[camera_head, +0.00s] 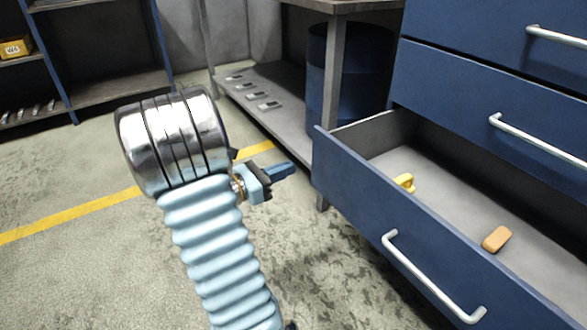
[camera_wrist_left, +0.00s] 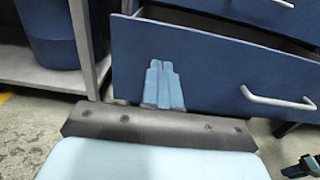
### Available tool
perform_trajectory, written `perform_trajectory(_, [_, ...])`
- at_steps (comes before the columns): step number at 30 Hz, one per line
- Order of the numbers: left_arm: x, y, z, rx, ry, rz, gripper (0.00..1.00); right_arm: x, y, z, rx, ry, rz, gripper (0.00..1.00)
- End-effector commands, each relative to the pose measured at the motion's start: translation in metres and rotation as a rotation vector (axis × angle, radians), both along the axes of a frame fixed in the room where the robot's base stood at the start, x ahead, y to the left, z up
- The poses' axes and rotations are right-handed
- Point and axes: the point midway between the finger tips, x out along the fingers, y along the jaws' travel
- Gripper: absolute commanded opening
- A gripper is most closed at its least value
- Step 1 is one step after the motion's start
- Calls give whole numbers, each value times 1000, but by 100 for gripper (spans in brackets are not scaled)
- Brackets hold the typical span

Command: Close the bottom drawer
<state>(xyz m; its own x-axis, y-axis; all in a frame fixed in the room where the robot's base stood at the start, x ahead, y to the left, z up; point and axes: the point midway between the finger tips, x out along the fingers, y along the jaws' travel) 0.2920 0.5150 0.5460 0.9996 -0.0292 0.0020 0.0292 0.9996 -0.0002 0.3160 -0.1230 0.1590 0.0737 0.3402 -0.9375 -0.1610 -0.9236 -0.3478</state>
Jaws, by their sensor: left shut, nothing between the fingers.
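The blue bottom drawer (camera_head: 352,194) stands open in the head view, pulled out from the cabinet toward me. Its silver bar handle (camera_head: 432,278) is on the front. Inside lie a yellow object (camera_head: 404,182) and an orange block (camera_head: 496,239). My left gripper (camera_head: 283,171) is shut and empty, pointing right at the drawer front's left end, with a small gap in the head view. In the left wrist view the closed fingers (camera_wrist_left: 160,84) overlap the drawer front (camera_wrist_left: 215,78), left of the handle (camera_wrist_left: 278,99). I cannot tell whether they touch.
Upper drawers (camera_head: 470,90) of the same cabinet look closed. A workbench with a lower shelf (camera_head: 290,105) and a blue barrel (camera_head: 345,75) stands behind. Shelving (camera_head: 105,88) is at the far left. The concrete floor left of the drawer is clear, with a yellow line (camera_head: 70,214).

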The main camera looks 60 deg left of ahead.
Motion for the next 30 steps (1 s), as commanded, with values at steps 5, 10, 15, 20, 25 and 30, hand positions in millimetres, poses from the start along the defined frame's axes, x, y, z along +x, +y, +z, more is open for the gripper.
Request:
perform_trajectory(5, [38, -2, -1, 1, 0, -6, 0, 0, 0, -5, 0, -1, 0, 43])
perform_trajectory(10, [75, -4, -1, 0, 1, -8, 0, 0, 0, -8, 0, -3, -1, 43])
perform_trajectory(15, [102, -5, -1, 0, 1, -6, 0, 1, 0, -12, -1, -3, -2, 43])
perform_trajectory(20, [115, -5, -1, 0, 2, -5, 0, 1, 0, -14, -1, -3, -2, 43])
perform_trajectory(25, [119, -5, 0, 0, 1, -5, 0, 1, 0, -14, -1, -3, -2, 43])
perform_trajectory(30, [119, -5, 0, 0, 1, -5, 0, 1, 0, -14, -1, -3, -2, 43])
